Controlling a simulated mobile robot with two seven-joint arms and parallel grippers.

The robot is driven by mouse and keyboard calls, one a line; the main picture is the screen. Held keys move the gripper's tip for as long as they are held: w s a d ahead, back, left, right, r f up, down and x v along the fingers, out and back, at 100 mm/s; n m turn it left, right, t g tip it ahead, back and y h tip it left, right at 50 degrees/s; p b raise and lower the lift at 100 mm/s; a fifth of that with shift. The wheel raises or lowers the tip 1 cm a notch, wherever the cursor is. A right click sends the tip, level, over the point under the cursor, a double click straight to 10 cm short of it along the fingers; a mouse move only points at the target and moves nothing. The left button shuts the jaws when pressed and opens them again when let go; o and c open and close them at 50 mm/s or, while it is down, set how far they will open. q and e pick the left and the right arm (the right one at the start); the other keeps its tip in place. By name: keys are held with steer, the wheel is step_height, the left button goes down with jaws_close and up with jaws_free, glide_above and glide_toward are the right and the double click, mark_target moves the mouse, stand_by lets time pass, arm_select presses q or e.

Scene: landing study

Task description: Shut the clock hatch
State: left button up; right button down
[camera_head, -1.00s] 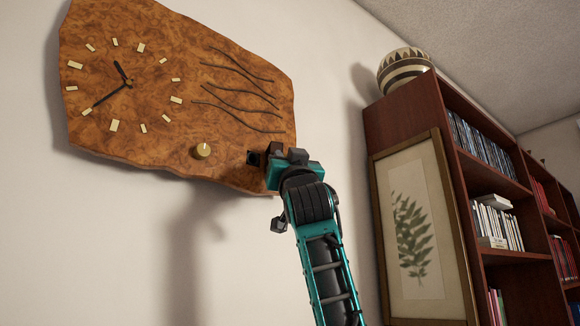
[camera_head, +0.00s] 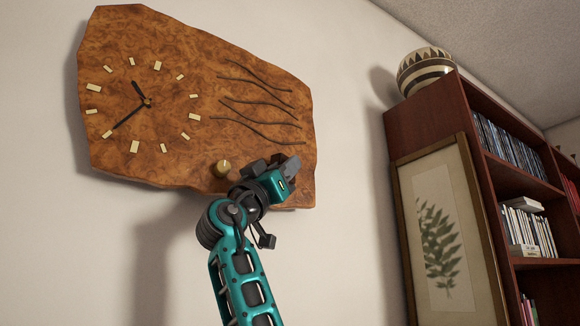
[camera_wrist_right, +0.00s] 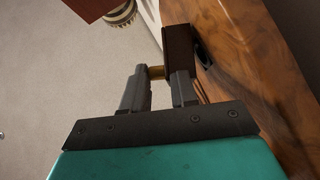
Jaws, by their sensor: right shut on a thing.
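The clock (camera_head: 180,110) is a slab of burl wood on the wall, with a round brass knob (camera_head: 224,168) on its lower front. In the right wrist view its wooden body (camera_wrist_right: 252,70) fills the right side. My right gripper (camera_head: 288,168) is at the clock's lower right. The handle joins a dark brown panel (camera_wrist_right: 179,48), seemingly the hatch, standing out from the clock. A dark gap shows beside the panel. In the head view my gripper mostly hides the hatch. My left gripper is not in view.
A tall bookcase (camera_head: 440,110) with books stands at the right, a patterned pot (camera_head: 425,72) on top. A framed fern picture (camera_head: 440,235) leans at its side. The wall between clock and bookcase is bare.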

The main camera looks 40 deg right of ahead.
steer(key=shift+w+a+m+g, duration=0.15)
steer(key=shift+m+g, duration=0.1)
steer(key=shift+g, duration=0.3)
steer(key=shift+w+a+m+g, duration=0.1)
steer(key=shift+m+g, duration=0.15)
steer(key=shift+g, duration=0.3)
steer(key=shift+h, duration=0.3)
steer(key=c, duration=1)
jaws_free()
steer(key=b+v, duration=0.3)
steer(key=v, duration=1)
steer(key=shift+a+r, duration=0.1)
steer(key=shift+c, duration=0.3)
